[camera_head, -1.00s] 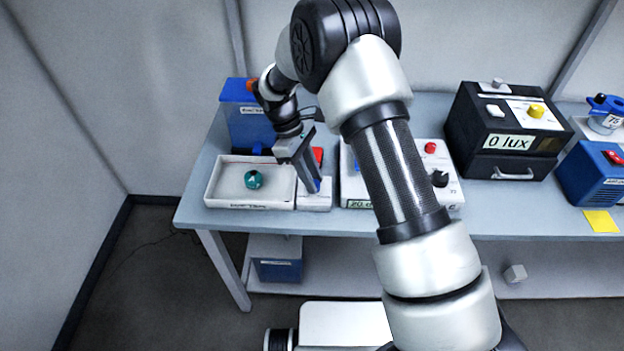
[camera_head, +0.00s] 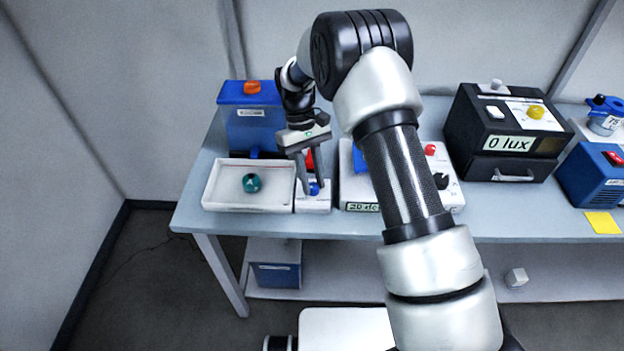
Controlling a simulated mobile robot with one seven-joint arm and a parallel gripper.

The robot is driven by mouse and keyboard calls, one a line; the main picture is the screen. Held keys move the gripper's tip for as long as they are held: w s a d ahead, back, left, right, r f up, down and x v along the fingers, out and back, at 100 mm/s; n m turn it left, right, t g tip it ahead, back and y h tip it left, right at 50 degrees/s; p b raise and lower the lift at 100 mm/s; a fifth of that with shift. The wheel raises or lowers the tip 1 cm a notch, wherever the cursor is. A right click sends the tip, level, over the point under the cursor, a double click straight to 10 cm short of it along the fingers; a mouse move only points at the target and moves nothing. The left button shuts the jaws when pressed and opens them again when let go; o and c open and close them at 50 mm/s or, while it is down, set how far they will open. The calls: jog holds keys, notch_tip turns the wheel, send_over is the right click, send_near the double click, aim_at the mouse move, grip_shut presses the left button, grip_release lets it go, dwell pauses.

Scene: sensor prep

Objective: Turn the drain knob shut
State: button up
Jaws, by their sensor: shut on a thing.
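My gripper (camera_head: 314,190) points down at a small white block (camera_head: 313,206) just right of the white tray. Its two fingers stand either side of a small blue knob (camera_head: 315,188) on the front of that block and are shut on it. The fingers partly cover the knob, and I cannot read any mark showing its turn position. A red part (camera_head: 311,160) shows behind the fingers. No readable label tells which knob is the drain knob.
The white tray (camera_head: 208,192) holds a teal round thing (camera_head: 251,183). A blue tank (camera_head: 236,95) with an orange knob (camera_head: 252,87) stands behind it. A white panel (camera_head: 455,188) with red and black knobs is to the right, partly behind my arm. A black box (camera_head: 470,120) reads 0 lux.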

dwell(0.4)
jog(key=o, duration=1)
jog(key=shift+o, duration=0.2)
jog(key=shift+r, duration=0.1)
jog(key=v, duration=1.7)
jog(key=shift+p, duration=0.4)
jog(key=shift+r, duration=0.2)
jog(key=s+d+r+m+t+y, duration=0.1)
jog(key=s+d+r, duration=0.2)
jog(key=r, duration=0.3)
jog(key=s+d+r+m+t+p, duration=0.1)
jog(key=s+d+r+t, duration=0.15)
jog(key=r, duration=0.35)
jog(key=s+d+r+m+t+y, duration=0.1)
jog(key=s+d+r, duration=0.3)
jog(key=r, duration=0.2)
jog(key=s+d+f+m+t+p, duration=0.1)
jog(key=s+d, duration=0.3)
jog(key=s, duration=0.6)
jog(key=s+d+m+t+p, duration=0.1)
jog(key=s+d+m+t, duration=0.1)
jog(key=s, duration=0.8)
jog(key=shift+s+d+f+t, duration=0.35)
jog(key=shift+d+t, duration=0.55)
jog(key=shift+t, duration=0.25)
